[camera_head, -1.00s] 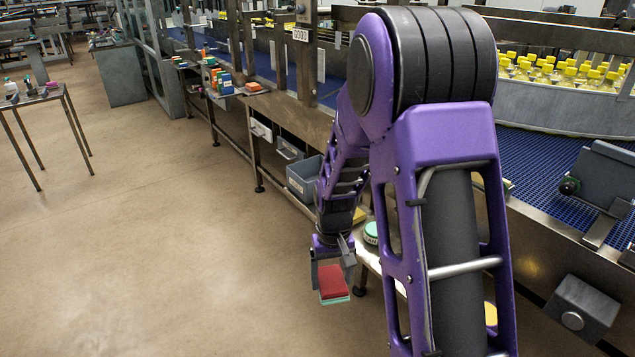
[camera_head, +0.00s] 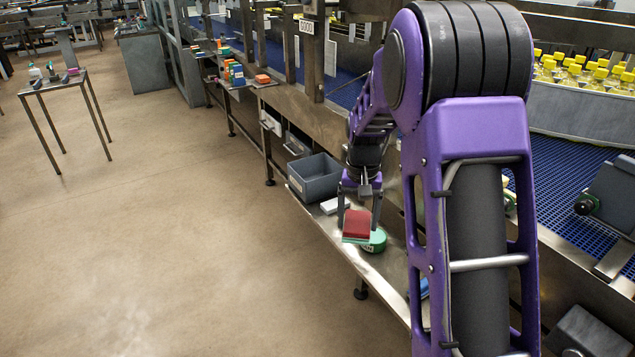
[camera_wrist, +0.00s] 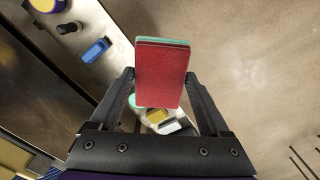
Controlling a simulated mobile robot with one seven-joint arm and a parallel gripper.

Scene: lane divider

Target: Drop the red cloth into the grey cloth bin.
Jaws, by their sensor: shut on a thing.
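My gripper (camera_head: 358,212) is shut on the red cloth (camera_head: 356,224), a flat folded pad with a green-white layer along one edge. In the wrist view the red cloth (camera_wrist: 162,76) sits between the two fingers with its broad red face toward the camera. In the head view it hangs over the low shelf, in front of a green round tin (camera_head: 375,241). The grey cloth bin (camera_head: 314,178) is an open box on the same shelf, behind and left of my gripper. The cloth is apart from the bin. The bin's floor is mostly hidden.
A white object (camera_head: 334,205) lies on the shelf between bin and tin. A blue item (camera_wrist: 95,50) and a dark item (camera_wrist: 68,28) lie on the shelf in the wrist view. A small table (camera_head: 66,82) stands far left. The floor between is clear.

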